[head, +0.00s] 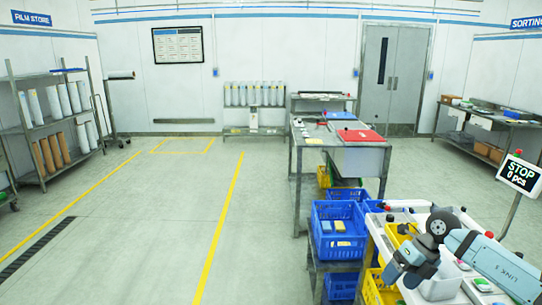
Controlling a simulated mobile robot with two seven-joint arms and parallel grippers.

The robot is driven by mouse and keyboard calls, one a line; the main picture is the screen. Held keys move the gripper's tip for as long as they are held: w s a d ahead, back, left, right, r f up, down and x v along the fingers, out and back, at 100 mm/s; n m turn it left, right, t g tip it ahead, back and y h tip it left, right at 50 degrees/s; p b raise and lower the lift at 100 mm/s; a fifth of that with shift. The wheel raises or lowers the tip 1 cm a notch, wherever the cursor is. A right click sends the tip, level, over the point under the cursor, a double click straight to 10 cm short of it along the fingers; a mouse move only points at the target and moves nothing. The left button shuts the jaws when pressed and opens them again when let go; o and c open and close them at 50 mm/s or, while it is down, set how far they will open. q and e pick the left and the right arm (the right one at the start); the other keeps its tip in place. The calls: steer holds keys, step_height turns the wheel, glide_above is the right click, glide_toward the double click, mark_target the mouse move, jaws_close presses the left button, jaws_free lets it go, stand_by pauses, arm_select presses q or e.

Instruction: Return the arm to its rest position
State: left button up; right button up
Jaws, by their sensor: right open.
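My right arm (490,265) comes in from the right edge, bent at a dark grey joint, over the workbench. Its gripper (398,277) points down and left beside the bench's left edge. It is open, and I see nothing between its fingers, though they show small. The arm hides part of the bench. My left arm and gripper are not in view.
Blue crates (340,228) stand left of the bench, the upper one holding small packs. Yellow bins (378,290) sit by the bench. A sign (520,174) reads "STOP 0 pcs" at right. A table (340,150) stands behind.

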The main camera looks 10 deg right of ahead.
steer(key=s+a+m+t+y+p, duration=0.2)
steer(key=s+a+m+t+y, duration=0.3)
steer(key=a, duration=0.6)
steer(key=s+a+m+t+y+p, duration=0.2)
steer(key=s+a+m+y, duration=0.15)
steer(key=a+y, duration=0.5)
steer(key=s+d+f+m+t+h+p, duration=0.1)
steer(key=s+f+m+h+p, duration=0.1)
steer(key=s+f+m+h, duration=0.5)
steer(key=s+f+m+t+h+p, duration=0.1)
steer(key=s+f+m+h, duration=0.7)
steer(key=m, duration=1)
steer(key=s+t+h, duration=0.1)
steer(key=s, duration=0.3)
steer(key=shift+s+d+f+m+t+p, duration=0.15)
steer(key=shift+d+f+m+t+p, duration=0.05)
steer(key=shift+d+m+t+p, duration=0.15)
steer(key=shift+d, duration=0.1)
